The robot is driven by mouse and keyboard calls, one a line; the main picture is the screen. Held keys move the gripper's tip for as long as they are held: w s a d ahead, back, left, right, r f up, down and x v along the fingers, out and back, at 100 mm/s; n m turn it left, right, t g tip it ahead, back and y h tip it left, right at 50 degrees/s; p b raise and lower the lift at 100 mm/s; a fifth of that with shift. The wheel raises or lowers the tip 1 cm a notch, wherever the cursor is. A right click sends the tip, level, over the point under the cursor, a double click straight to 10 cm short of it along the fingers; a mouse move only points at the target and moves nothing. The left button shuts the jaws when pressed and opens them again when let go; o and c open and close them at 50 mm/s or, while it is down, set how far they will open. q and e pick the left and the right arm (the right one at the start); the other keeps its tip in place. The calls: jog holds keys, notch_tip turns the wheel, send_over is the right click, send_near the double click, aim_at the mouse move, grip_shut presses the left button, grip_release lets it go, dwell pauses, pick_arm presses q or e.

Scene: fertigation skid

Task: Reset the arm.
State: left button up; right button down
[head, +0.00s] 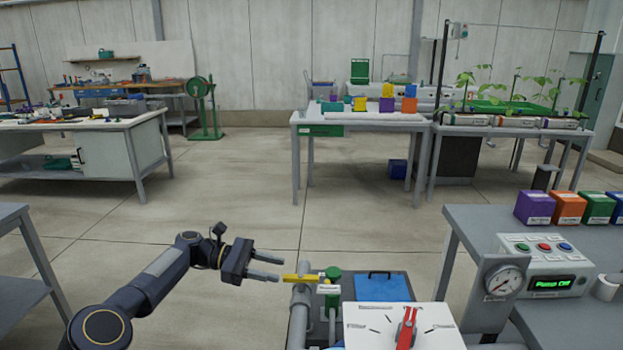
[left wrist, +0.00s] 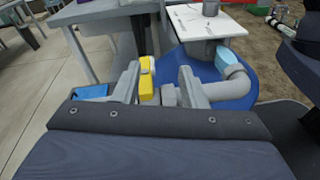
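My left gripper (head: 278,268) is open and empty, its fingers pointing right toward a yellow lever handle (head: 297,278) on the grey pipework. In the left wrist view, the yellow handle (left wrist: 147,80) appears between the two fingers (left wrist: 157,88), closer to the left finger. I cannot tell whether they touch. Right of the handle are a small white tag (head: 328,289) and a green valve part (head: 333,273). A white dial panel (head: 372,332) carries a red lever (head: 406,328), pointing up. My right gripper is not in view.
A pressure gauge (head: 503,281) and a control box (head: 546,266) reading "Pump Off" sit on the right bench, with coloured boxes (head: 568,206) behind. A blue lidded box (head: 381,287) stands behind the dial panel. The floor beyond my left arm is clear.

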pick_arm(q)
jog(key=s+a+r+m+t+y, duration=0.1)
jog(key=s+r+m+y, duration=0.3)
jog(key=s, duration=0.5)
jog(key=s+a+r+m+t+y, duration=0.1)
jog(key=s+r+m+y, duration=0.35)
jog(key=s, duration=0.45)
jog(key=s+a+f+m+t+y, duration=0.1)
jog(key=s+a+f+m+t, duration=0.15)
jog(key=s, duration=0.45)
jog(key=s+a+f+m+t+y, duration=0.1)
jog(key=s+a+f, duration=0.15)
jog(key=s, duration=0.55)
jog(key=s+a+f+m+t+y, duration=0.1)
jog(key=s+a+f+t+y, duration=0.15)
jog(key=s, duration=0.45)
notch_tip(320, 180, up, 13)
jog(key=d+g+p, duration=0.1)
jog(key=p, duration=1.3)
jog(key=shift+s+h, duration=0.35)
jog(key=shift+h, duration=0.05)
jog(key=shift+f, duration=0.15)
